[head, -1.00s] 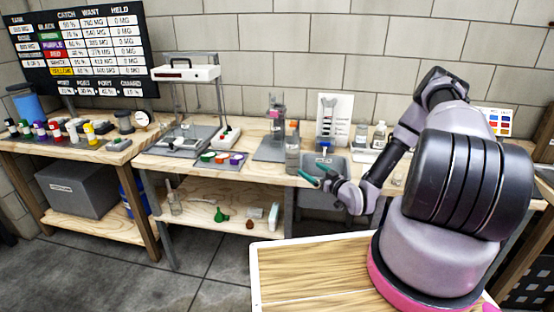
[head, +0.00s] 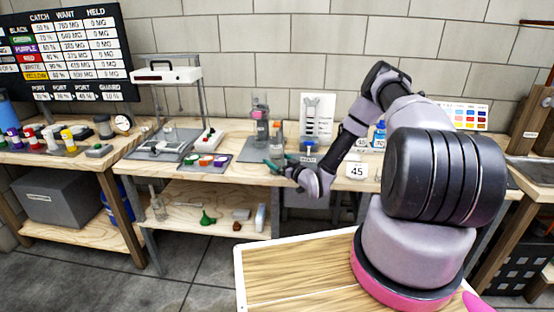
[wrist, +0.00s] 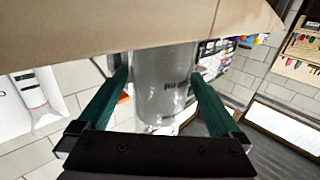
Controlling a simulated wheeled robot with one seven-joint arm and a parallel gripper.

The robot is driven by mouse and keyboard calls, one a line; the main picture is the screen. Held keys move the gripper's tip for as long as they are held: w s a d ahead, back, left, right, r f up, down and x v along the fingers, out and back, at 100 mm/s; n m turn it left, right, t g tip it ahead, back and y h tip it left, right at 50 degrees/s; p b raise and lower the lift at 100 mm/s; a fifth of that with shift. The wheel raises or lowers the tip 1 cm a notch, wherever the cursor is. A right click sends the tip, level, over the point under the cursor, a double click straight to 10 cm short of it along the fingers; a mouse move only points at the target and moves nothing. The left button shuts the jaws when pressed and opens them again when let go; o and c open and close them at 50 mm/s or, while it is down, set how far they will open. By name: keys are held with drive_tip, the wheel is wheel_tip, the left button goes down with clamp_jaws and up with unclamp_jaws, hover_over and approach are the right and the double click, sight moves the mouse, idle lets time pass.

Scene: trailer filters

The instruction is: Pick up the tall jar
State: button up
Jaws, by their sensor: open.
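The tall jar (head: 277,142) stands upright near the front edge of the middle bench in the head view, a narrow clear-grey cylinder with an orange-brown top. My gripper (head: 277,166), with dark green fingers, is open at the bench's front edge, just in front of the jar. In the wrist view the scene appears upside down, and the jar (wrist: 163,85) lies in line with the gap between the open fingers (wrist: 158,76). Small dark print shows on its side. I cannot tell whether the fingertips reach past its sides.
A white card (head: 317,116) stands at the back. A "45" tag (head: 357,170) shows right of my gripper.

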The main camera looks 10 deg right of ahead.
clamp_jaws()
drive_tip(key=shift+r, duration=0.2)
idle(0.3)
